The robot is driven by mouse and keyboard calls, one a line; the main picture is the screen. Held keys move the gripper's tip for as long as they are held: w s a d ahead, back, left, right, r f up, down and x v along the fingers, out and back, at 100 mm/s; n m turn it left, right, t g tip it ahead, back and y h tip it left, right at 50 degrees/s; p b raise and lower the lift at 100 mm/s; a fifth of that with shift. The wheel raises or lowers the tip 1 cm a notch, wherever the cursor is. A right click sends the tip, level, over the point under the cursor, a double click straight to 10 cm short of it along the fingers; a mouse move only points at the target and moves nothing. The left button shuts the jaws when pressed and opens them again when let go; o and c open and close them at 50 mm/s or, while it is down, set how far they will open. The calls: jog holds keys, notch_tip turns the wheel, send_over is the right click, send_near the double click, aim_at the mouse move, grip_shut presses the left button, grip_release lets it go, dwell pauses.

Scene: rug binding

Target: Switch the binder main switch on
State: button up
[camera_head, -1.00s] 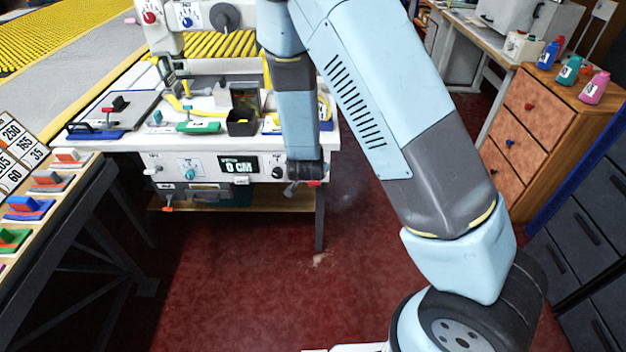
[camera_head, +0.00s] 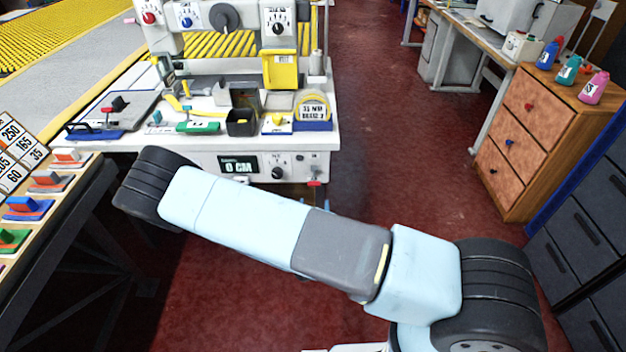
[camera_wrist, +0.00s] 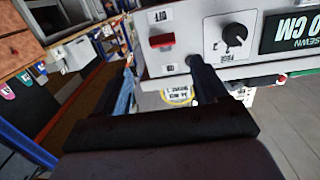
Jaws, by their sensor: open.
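The binder's white front panel (camera_head: 208,162) faces me. On its right end are a red switch-like part (camera_head: 314,183) and small fittings above it. In the wrist view the panel is upside down, with the red part (camera_wrist: 162,41) beside a small label. I cannot tell for sure which control is the main switch or how it is set. My gripper (camera_wrist: 165,78) is open and empty, with its fingers near the panel by the red part. One dark finger overlaps the panel between the red part and the dial. In the head view my arm hides the gripper.
A dial (camera_wrist: 235,34) and a "0 CM" display (camera_head: 238,166) share the panel. A tape roll (camera_head: 313,108), a dark bin (camera_head: 241,122) and a yellow part (camera_head: 280,72) stand on the binder top. A wooden drawer cabinet (camera_head: 535,140) stands right. The red floor between is clear.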

aim_at(314, 184)
jog(key=shift+n+t+y, duration=0.3)
jog(key=shift+n, duration=0.1)
jog(key=w, duration=1.3)
jog(key=shift+w+d+f, duration=0.1)
jog(key=shift+d, duration=0.1)
jog(key=shift+c, duration=0.2)
